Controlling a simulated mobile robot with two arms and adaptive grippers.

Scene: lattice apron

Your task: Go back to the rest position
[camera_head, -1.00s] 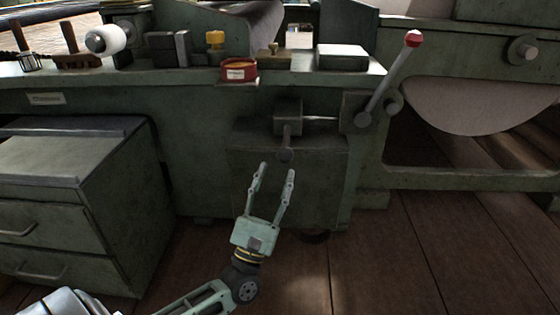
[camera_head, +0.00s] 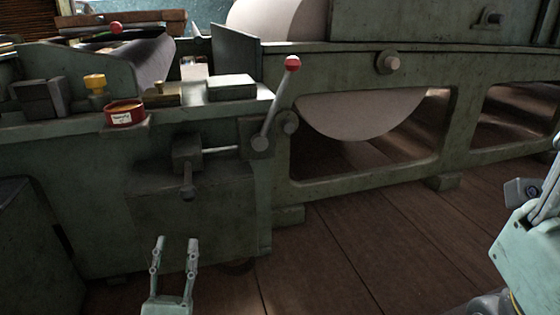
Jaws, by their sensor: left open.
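My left gripper (camera_head: 176,243) is pale green and stands at the bottom, left of the middle, in the head view. Its two fingers point up and are apart, with nothing between them. It is in front of the green machine's lower body, below the lever handle. My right gripper (camera_head: 545,205) is partly in view at the right edge, over the wooden floor. Its fingers run up and out of the picture, so its opening cannot be judged.
The green machine (camera_head: 90,190) fills the left and back. A red-knobbed lever (camera_head: 275,105) juts from its front. A red tin (camera_head: 124,114), a yellow-topped item (camera_head: 95,83) and a pale block (camera_head: 231,87) sit on its ledge. The wooden floor (camera_head: 350,250) is open between my grippers.

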